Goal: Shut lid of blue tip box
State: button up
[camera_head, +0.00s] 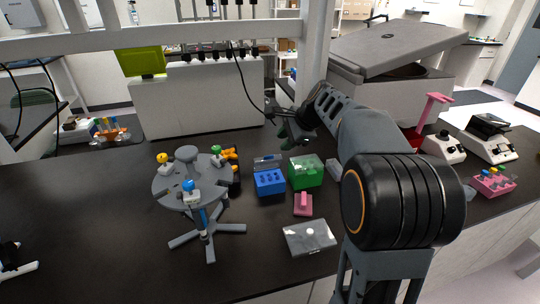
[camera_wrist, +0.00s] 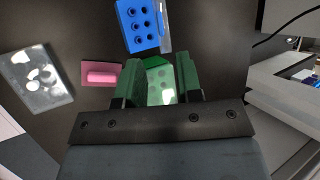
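The blue tip box (camera_head: 270,184) stands on the dark bench, left of a green box. Its clear lid (camera_head: 267,163) stands open along the box's far edge. In the wrist view the blue tip box (camera_wrist: 134,27) is near the top with its rows of holes exposed, and the lid (camera_wrist: 166,26) is a thin strip at its right side. My gripper (camera_head: 290,135) is raised behind and above the boxes. In the wrist view my gripper (camera_wrist: 159,80) is open and empty, its fingers apart over the green box (camera_wrist: 160,85).
The green box (camera_head: 306,171) is close beside the blue one. A pink block (camera_head: 303,204) and a clear-lidded case (camera_head: 309,237) lie nearer the front. A grey pipette stand (camera_head: 192,184) stands at left. A large open-lidded machine (camera_head: 390,50) is behind right.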

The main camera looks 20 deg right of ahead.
aim_at(269, 156)
jog(key=x, duration=0.9)
jog(key=shift+w+a+f, duration=0.1)
jog(key=shift+a+f, duration=0.05)
jog(key=shift+f, duration=0.1)
grip_shut()
